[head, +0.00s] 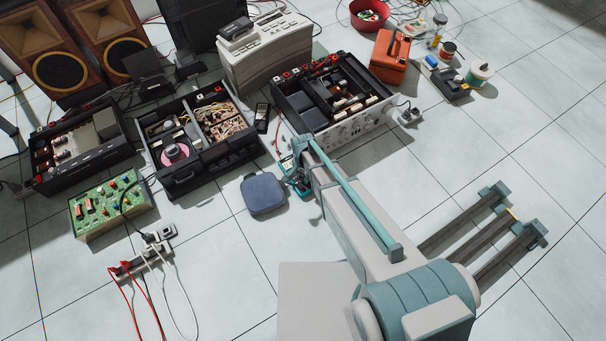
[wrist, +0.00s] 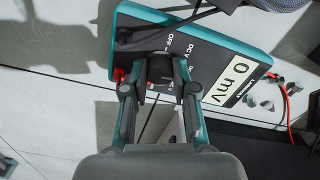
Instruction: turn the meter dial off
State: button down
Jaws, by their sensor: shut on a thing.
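The meter (wrist: 210,60) is a teal-edged box with a dark face in the wrist view. Its display (wrist: 237,80) reads "0 mV", and "OFF" and "DC V" are printed near the dial. The dial (wrist: 160,68) is a dark round knob. My gripper (wrist: 160,90) is shut on the dial, one finger on each side. Its pointer mark is too hidden to read the setting. In the head view the meter (head: 298,180) lies on the floor, mostly hidden by my arm, and the gripper's fingers are hidden there.
A blue-grey case (head: 263,194) lies just left of the meter. An open silver amplifier (head: 340,110) stands behind it, with a black open unit (head: 200,138) to the left. Dark leads cross the meter in the wrist view.

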jog(key=n+p, duration=0.2)
jog(key=n, duration=0.1)
jog(key=shift+r+p, duration=0.15)
jog(key=shift+p, duration=0.25)
jog(key=n+p, duration=0.3)
jog(key=n, duration=0.2)
jog(key=n+p, duration=0.2)
jog(key=n, duration=0.2)
jog(key=shift+n+p, duration=0.65)
jog(key=shift+n, duration=1.45)
jog(key=c, duration=0.9)
grip_release()
